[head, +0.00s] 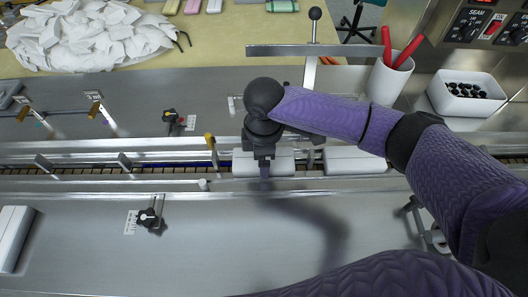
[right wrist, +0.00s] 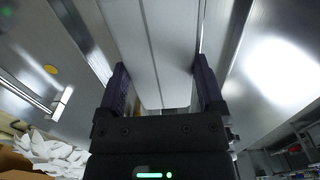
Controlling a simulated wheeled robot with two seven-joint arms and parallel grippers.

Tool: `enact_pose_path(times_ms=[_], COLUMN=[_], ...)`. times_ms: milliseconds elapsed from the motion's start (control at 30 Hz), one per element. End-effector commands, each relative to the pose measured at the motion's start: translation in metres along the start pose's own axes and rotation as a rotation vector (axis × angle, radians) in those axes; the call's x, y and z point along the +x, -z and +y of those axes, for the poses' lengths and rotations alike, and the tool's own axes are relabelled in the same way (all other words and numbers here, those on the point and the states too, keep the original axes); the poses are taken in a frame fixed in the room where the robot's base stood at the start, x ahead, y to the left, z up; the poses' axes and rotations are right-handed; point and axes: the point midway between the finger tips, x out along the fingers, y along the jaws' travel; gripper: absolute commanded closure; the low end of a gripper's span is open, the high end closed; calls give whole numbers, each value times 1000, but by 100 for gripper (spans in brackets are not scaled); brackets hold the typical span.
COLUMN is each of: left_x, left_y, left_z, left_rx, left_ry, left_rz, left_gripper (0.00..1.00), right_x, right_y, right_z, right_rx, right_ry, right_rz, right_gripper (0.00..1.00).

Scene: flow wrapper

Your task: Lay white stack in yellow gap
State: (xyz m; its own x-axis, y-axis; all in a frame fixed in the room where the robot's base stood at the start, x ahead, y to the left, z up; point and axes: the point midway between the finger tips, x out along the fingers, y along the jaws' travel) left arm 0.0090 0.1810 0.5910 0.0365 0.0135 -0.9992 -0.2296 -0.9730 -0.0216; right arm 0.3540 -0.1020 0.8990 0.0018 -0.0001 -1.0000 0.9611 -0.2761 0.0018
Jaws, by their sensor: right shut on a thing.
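My right gripper (head: 264,168) is over the conveyor channel, pointing down. It is shut on a white stack (head: 243,164), a long white block lying lengthwise along the channel. In the right wrist view the white stack (right wrist: 158,50) sits between the two fingers of my right gripper (right wrist: 162,88). A yellow-topped lug (head: 210,141) stands just left of the held stack, and its yellow top shows in the right wrist view (right wrist: 51,69). The stack is in or just above the gap right of this lug; I cannot tell if it touches the bottom. My left gripper is out of view.
Another white stack (head: 355,160) lies in the channel to the right. One more white stack (head: 12,238) lies at the front left. Metal rails line the channel. A white cup (head: 388,82) with red-handled tools and a white bin (head: 468,97) stand at the back right.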

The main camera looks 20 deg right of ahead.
Motion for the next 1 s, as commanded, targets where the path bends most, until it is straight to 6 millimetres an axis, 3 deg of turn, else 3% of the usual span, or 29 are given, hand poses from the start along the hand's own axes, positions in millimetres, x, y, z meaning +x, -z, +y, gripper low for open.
enact_pose_path(times_ms=[33,100,333,700,833,1000], left_x=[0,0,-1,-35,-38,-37], left_y=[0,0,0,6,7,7], left_z=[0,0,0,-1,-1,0], left_rx=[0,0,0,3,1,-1], left_ry=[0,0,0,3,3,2], left_rz=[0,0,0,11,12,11], left_gripper=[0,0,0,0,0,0], right_x=[0,0,-3,-87,-99,-99], right_y=[0,0,0,0,0,0], right_z=[0,0,0,0,0,0], right_rx=[0,0,0,-1,0,1], right_ry=[0,0,0,-3,-1,1], right_rz=[0,0,1,2,1,0], right_gripper=[12,0,0,0,0,0])
